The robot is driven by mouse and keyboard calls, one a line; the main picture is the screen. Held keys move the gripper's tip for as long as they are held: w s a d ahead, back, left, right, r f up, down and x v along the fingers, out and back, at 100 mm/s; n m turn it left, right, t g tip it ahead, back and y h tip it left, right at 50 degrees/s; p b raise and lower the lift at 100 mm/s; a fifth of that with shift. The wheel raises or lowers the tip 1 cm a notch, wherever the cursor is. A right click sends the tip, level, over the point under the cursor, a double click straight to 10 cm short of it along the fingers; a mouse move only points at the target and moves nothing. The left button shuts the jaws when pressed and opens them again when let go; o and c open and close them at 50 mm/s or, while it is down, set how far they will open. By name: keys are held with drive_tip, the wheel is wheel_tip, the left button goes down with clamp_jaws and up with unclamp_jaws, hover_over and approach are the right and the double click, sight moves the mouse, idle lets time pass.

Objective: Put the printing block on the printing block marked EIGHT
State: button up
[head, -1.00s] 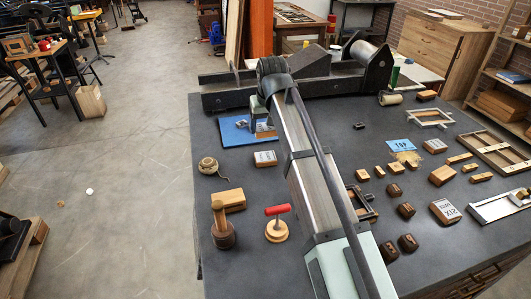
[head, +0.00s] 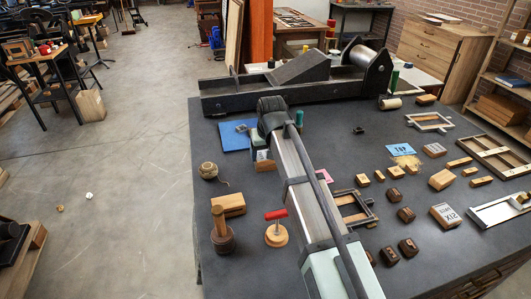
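My gripper (head: 262,146) is at the far end of my arm, just right of the blue mat's front corner. A small wooden printing block (head: 263,156) shows at its lower end, so it appears shut on this block; the fingers are too small to see clearly. Just below it is a wooden block with a pale label (head: 265,166), now mostly covered; its word is not readable. I cannot tell whether the two touch. Another labelled block, which reads SIX (head: 446,215), lies at the right. A further labelled block (head: 434,150) stands behind it, its word too small to read.
The blue mat (head: 236,136) lies left of my gripper. A twine ball (head: 208,171), plain wood block (head: 229,204), mallet (head: 222,235) and red-handled tool (head: 277,229) stand front left. Several small blocks and frames (head: 431,122) fill the right. A press (head: 290,88) spans the back.

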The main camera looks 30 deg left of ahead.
drive_tip(key=shift+f, duration=0.1)
drive_tip(key=o, duration=1.1)
drive_tip(key=v, duration=1.2)
